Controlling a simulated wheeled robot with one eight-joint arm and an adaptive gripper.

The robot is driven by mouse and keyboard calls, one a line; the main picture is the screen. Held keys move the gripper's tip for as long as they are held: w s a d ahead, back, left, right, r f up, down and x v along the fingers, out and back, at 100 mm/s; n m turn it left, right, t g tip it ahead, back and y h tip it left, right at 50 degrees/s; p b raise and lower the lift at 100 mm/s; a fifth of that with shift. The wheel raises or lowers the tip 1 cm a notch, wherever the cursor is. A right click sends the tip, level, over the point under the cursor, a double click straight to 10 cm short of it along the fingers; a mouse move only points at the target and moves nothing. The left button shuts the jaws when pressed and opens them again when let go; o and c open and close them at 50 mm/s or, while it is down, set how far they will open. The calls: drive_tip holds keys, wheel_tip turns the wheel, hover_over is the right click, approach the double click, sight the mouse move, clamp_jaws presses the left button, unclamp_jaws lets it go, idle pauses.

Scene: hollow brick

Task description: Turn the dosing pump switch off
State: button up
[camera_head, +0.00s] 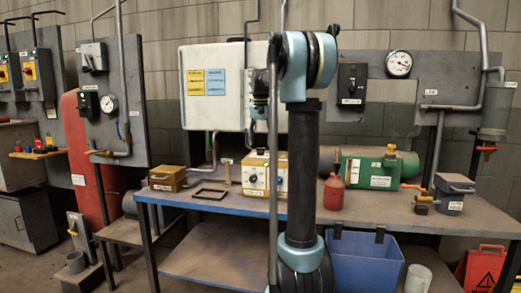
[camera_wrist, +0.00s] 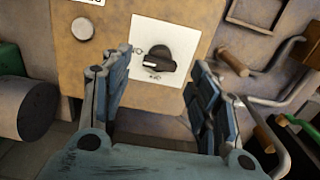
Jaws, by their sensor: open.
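In the wrist view a black rotary knob (camera_wrist: 157,62) sits on a white plate (camera_wrist: 183,27) on the face of a tan box (camera_wrist: 117,12). A pale bar on the knob points left in the picture; the small marks around it are hard to read. My gripper (camera_wrist: 158,75) is open and empty, its blue-grey fingers at either side below the knob. I cannot tell whether they touch it. In the head view a tan box (camera_head: 246,177) with pale plates and knobs stands on the bench, probably the same box, partly behind my arm. My gripper is hidden there.
A round pale button (camera_wrist: 83,27) is beside the plate. Bent pipes with wooden handles (camera_wrist: 292,52) are at right in the wrist view. A red bottle (camera_head: 334,192) and a green machine (camera_head: 368,169) stand on the bench (camera_head: 400,211), right of my arm.

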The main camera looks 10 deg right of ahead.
sight(261, 151)
drive_tip(key=shift+f, duration=1.7)
drive_tip(key=shift+c, duration=0.5)
drive_tip(key=shift+d, duration=0.1)
drive_tip(key=c, duration=1)
